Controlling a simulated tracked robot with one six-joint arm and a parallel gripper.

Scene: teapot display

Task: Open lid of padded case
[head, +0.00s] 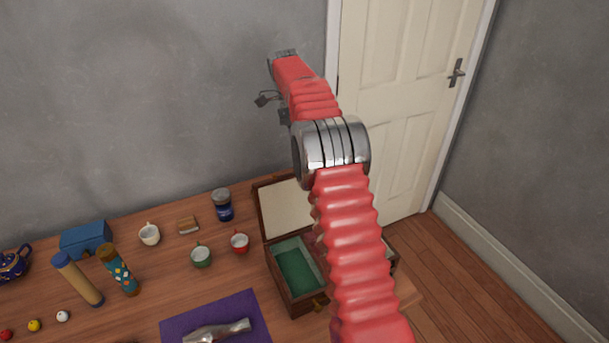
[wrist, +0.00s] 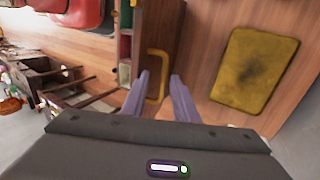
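The wooden padded case (head: 288,296) stands at the right end of the table in the head view. Its lid (head: 285,208) is raised and shows a pale inner face. The inside is lined in green, and my red arm hides much of the right side. My gripper (wrist: 159,74) has two grey-purple fingers apart, with nothing clearly held. In the head view it is high above the table, near the wall. A yellow handle (wrist: 157,53) on a brown panel shows between and beyond the fingers in the wrist view. I cannot tell whether that panel belongs to the case.
A purple cloth (head: 180,330) with a metal tool lies in front of the case. Several cups, a blue jar (head: 222,205), a blue box (head: 86,238) and two tubes stand to the left. A white door (head: 400,150) is behind. A yellow mat (wrist: 254,70) shows in the wrist view.

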